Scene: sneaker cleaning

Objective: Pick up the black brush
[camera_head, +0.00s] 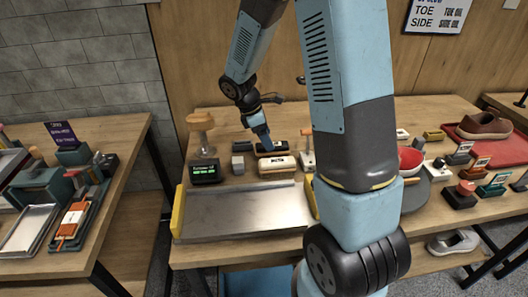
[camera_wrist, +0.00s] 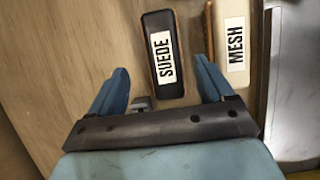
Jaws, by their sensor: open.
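The black brush (camera_wrist: 163,85) has a white SUEDE label and lies on the wooden table. In the wrist view it sits between the two fingers of my gripper (camera_wrist: 161,66) and reaches past their tips. My gripper is open and holds nothing. Its right finger is near the gap between the black brush and a cream brush (camera_wrist: 235,72) labelled MESH. In the head view my gripper (camera_head: 267,145) is low over the black brush (camera_head: 275,148), partly covering it, just behind the cream brush (camera_head: 277,170). I cannot tell whether a finger touches the brush.
A metal tray (camera_head: 240,210) lies in front. A small display box (camera_head: 205,171), a grey block (camera_head: 238,165) and a wooden-topped tool (camera_head: 200,123) stand left of the brushes. A white upright tool (camera_head: 308,161) is right. A red bowl (camera_head: 410,160) and red tray (camera_head: 510,150) are farther right.

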